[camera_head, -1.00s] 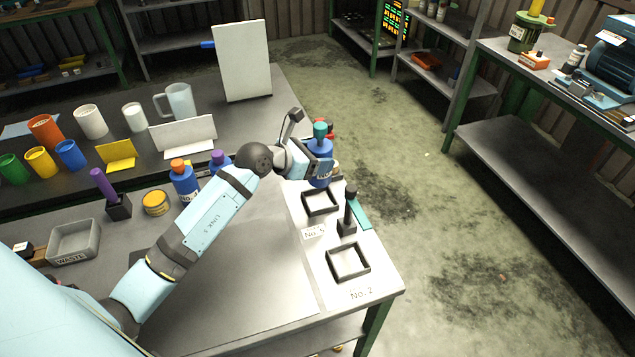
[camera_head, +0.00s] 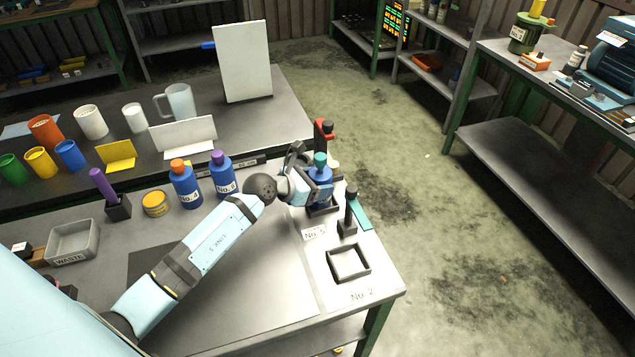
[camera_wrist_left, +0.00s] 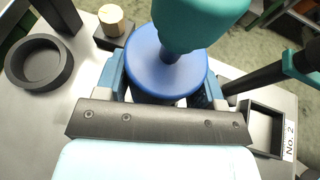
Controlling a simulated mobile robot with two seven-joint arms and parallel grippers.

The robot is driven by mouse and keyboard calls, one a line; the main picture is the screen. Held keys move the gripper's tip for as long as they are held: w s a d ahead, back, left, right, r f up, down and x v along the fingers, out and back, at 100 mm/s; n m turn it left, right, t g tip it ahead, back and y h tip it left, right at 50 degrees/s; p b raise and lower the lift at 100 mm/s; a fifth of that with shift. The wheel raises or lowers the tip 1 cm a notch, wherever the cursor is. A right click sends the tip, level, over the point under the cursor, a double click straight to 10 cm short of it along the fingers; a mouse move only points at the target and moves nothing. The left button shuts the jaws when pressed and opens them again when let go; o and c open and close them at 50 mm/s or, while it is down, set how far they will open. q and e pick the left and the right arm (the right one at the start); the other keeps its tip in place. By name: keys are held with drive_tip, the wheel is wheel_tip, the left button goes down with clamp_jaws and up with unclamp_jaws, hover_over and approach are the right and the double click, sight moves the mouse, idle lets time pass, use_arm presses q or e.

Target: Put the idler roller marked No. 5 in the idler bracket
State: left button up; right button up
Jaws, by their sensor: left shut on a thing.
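My left gripper (camera_head: 313,186) is shut on a blue bottle (camera_head: 322,191) with a teal cap. The wrist view also shows the bottle (camera_wrist_left: 160,70), upright between the fingers. It is at a dark square frame (camera_head: 333,208) on the white board; I cannot tell whether it rests inside. A card (camera_head: 314,233) in front of the frame seems to read No. 5, but is hard to read. No roller or bracket is recognisable. The bottle's own label is hidden. My right gripper is not in view.
A second square frame (camera_head: 348,275), marked No. 2, stands empty nearer the front. A dark post (camera_head: 349,212) stands close right of the held bottle. Two blue bottles, orange-capped (camera_head: 185,186) and purple-capped (camera_head: 222,176), stand to the left.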

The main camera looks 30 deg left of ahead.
use_arm(q)
drive_tip(key=o, duration=1)
drive_tip(key=shift+f, duration=0.1)
drive_tip(key=shift+r, duration=0.25)
drive_tip(key=shift+s+a, duration=0.2)
drive_tip(key=shift+s, duration=0.1)
drive_tip(key=v, duration=1.1)
drive_tip(key=shift+s+r, duration=0.1)
drive_tip(key=shift+r, duration=0.1)
drive_tip(key=shift+f, duration=0.1)
